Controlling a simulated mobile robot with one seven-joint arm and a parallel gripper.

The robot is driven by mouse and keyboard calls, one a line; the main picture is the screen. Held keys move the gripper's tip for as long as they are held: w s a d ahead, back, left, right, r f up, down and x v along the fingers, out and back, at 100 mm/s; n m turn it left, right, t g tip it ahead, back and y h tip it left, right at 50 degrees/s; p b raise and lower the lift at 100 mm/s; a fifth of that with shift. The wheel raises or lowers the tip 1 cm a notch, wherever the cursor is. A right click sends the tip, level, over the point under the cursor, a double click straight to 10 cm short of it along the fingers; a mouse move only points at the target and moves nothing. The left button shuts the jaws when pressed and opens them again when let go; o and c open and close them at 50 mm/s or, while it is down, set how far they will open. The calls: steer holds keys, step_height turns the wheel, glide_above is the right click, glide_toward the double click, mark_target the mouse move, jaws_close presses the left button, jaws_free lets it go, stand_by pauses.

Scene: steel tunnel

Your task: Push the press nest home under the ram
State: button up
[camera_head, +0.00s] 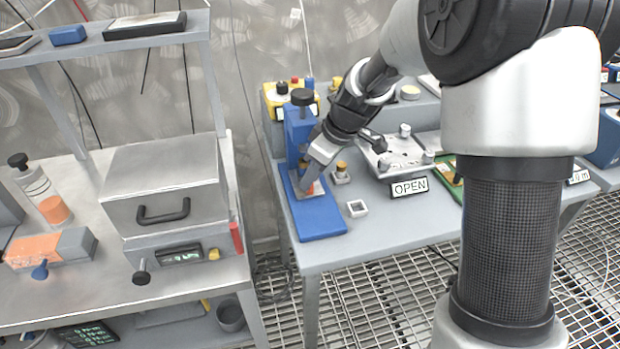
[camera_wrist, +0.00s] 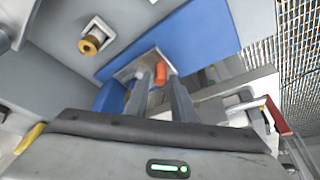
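The blue press (camera_head: 299,135) stands at the left end of the grey table, with a black knob on top. Its flat blue base (camera_head: 322,224) reaches toward the front edge; it also shows in the wrist view (camera_wrist: 205,35). The press nest, a small silver plate with an orange part (camera_wrist: 161,70), sits on this base. My gripper (camera_head: 310,178) points down at the nest from the right. In the wrist view its two fingers (camera_wrist: 157,82) have a gap between them, and their tips are at the orange part. I cannot tell whether they grip it. The ram is mostly hidden.
An OPEN sign (camera_head: 409,188) and a silver fixture plate (camera_head: 392,152) stand farther right. A steel box (camera_head: 165,185) is on the left bench, across a gap.

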steer(key=p+v, duration=0.2)
steer(key=v, duration=1.3)
steer(key=shift+d+r+p, duration=0.25)
steer(key=shift+r+p, duration=0.1)
steer(key=shift+p, duration=0.05)
steer(key=shift+s, duration=0.1)
steer(key=s+d+r+m+t+h, duration=0.1)
steer(key=s+d+m, duration=0.25)
steer(key=s, duration=0.45)
steer(key=s+d+r+m+t+h, duration=0.1)
steer(key=s+d+m+h, duration=0.15)
steer(key=s+m, duration=0.35)
steer(key=s+d+r+m+t, duration=0.1)
steer(key=s+d+r+m, duration=0.15)
steer(key=s, duration=0.65)
step_height(320, 180, up, 18)
steer(key=p, duration=1.8)
steer(key=shift+d+p, duration=0.4)
